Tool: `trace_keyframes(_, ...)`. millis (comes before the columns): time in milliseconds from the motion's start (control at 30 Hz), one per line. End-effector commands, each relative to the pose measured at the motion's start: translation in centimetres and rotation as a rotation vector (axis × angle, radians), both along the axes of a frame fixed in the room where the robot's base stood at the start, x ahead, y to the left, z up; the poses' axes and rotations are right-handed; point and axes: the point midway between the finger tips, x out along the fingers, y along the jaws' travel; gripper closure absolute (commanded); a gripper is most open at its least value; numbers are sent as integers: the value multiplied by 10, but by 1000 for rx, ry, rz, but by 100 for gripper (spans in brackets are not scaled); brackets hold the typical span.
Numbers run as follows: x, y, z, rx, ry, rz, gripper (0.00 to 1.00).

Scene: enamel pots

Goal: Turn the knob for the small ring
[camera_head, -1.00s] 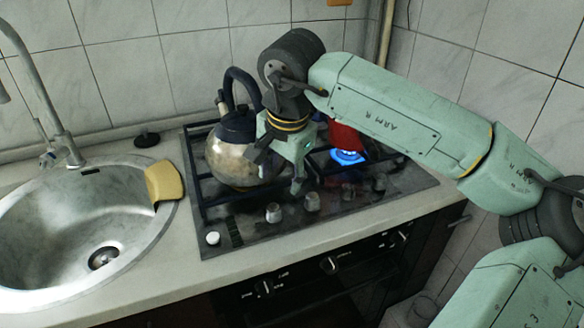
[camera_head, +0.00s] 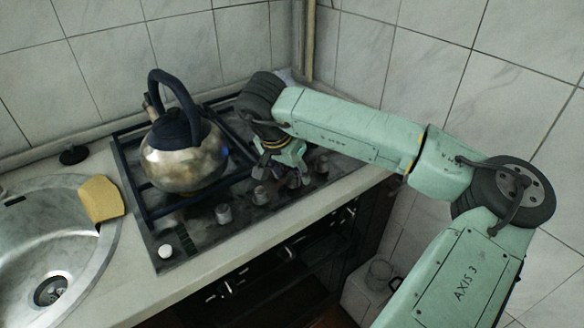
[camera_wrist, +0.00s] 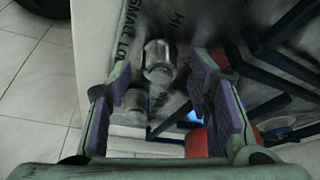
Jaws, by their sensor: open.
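My gripper (camera_head: 281,172) is open over the right part of the knob row on the hob's front edge. In the wrist view, its purple-padded fingers (camera_wrist: 163,68) stand either side of a metal knob (camera_wrist: 160,60) with "SMALL" and "HI" printed beside it. I see no finger touching this knob.
A steel kettle (camera_head: 185,160) stands on the left of the hob. A red object (camera_wrist: 196,144) is near the flame. The sink (camera_head: 30,225) with a yellow sponge (camera_head: 100,199) is at the left. Tiled walls stand behind and to the right.

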Motion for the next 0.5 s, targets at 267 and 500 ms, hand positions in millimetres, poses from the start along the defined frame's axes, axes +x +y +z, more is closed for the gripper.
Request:
trace_keyframes(267,2,-1,-5,1,0,0,53)
trace_keyframes(500,1,-1,-4,1,0,0,64)
